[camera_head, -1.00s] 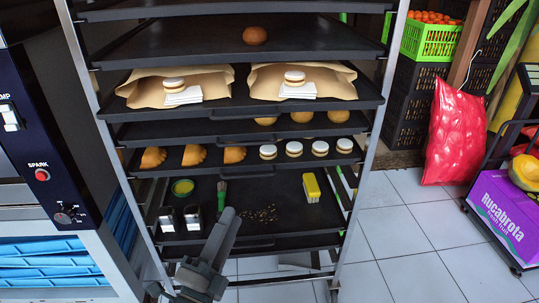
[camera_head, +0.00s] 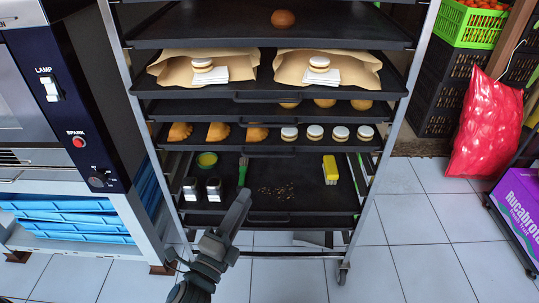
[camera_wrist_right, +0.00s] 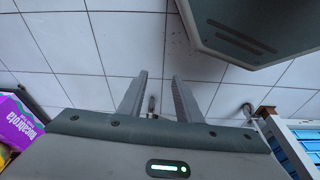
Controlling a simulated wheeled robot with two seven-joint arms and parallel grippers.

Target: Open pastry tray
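The pastry tray (camera_head: 170,146) is a dark tray in the metal rack in the head view. It holds half-moon pastries (camera_head: 218,131) on the left and white-topped round pastries (camera_head: 314,132) on the right. Its front edge looks in line with the trays above, with a dark handle at the middle. My left gripper (camera_head: 237,213) is lower, in front of the bottom tray in the picture, pointing up toward the rack; whether its fingers are apart cannot be told. My right gripper (camera_wrist_right: 159,84) shows in the right wrist view with its two fingers apart and nothing between them, over floor tiles.
The bottom tray (camera_head: 310,208) holds jars, a green brush and a yellow block. Trays above carry a bun, paper with white-topped pastries, and round buns. An oven (camera_head: 70,100) stands left, a red sack (camera_head: 485,125) and purple box (camera_head: 520,205) right. Floor between is clear.

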